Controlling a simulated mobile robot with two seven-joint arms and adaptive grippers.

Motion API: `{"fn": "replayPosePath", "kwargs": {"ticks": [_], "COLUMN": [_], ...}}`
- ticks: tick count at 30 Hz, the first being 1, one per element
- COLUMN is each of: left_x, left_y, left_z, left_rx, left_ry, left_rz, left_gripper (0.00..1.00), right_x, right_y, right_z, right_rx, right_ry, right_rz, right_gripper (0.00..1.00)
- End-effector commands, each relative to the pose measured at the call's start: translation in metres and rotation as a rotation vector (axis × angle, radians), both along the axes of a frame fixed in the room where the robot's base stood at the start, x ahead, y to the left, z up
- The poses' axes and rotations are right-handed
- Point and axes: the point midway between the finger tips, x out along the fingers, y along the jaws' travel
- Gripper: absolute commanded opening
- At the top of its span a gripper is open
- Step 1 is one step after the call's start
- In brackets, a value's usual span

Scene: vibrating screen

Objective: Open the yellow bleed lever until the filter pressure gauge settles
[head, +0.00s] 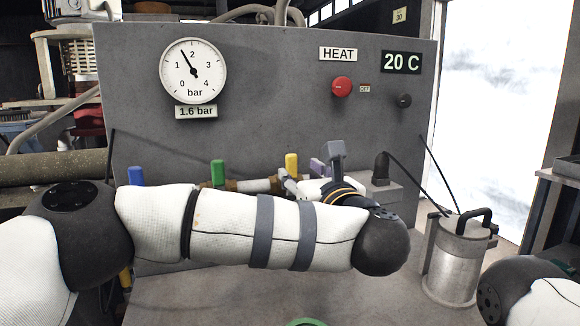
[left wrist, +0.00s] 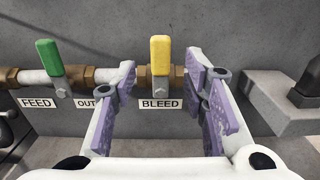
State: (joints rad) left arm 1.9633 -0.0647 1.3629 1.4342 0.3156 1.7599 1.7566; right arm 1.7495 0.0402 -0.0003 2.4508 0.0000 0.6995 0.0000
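The yellow bleed lever (head: 291,163) stands upright on the pipe in front of the grey panel. In the left wrist view the yellow lever (left wrist: 160,55) sits above a label reading BLEED (left wrist: 162,105). My left gripper (left wrist: 165,95) is open, with one purple-padded finger on each side of the lever and a gap to it. In the head view my left arm partly hides the left gripper (head: 301,178) near the lever. The pressure gauge (head: 193,71) has its needle between 1 and 2, and its plate (head: 196,112) reads 1.6 bar. My right gripper is not seen.
A green lever (head: 218,172) and a blue lever (head: 136,175) stand to the left on the pipework. A red knob (head: 341,87) sits under a HEAT label, beside a 20 C display (head: 401,62). A metal canister (head: 459,258) stands at the right.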

Motion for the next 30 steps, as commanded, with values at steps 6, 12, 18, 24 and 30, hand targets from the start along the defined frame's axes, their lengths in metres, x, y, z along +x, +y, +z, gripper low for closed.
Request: {"fn": "replayPosePath", "kwargs": {"ticks": [6,12,18,24,30], "left_x": [0.045,0.058,0.058,0.058,0.058], "left_y": [0.015,0.018,0.019,0.018,0.019], "left_z": [-0.006,-0.003,-0.002,-0.002,-0.002], "left_rx": [0.000,0.002,0.002,0.002,0.000], "left_ry": [0.009,0.005,0.004,0.004,0.003], "left_rz": [0.002,-0.002,-0.002,-0.002,-0.001], "left_gripper": [0.40,0.40,0.40,0.00,0.00], "right_x": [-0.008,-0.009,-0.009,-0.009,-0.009], "right_y": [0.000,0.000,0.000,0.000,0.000], "right_z": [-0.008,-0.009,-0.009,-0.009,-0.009], "right_rx": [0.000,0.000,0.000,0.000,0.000], "right_ry": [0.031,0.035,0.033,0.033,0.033], "right_rz": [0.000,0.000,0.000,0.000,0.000], "right_gripper": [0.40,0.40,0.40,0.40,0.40]}}
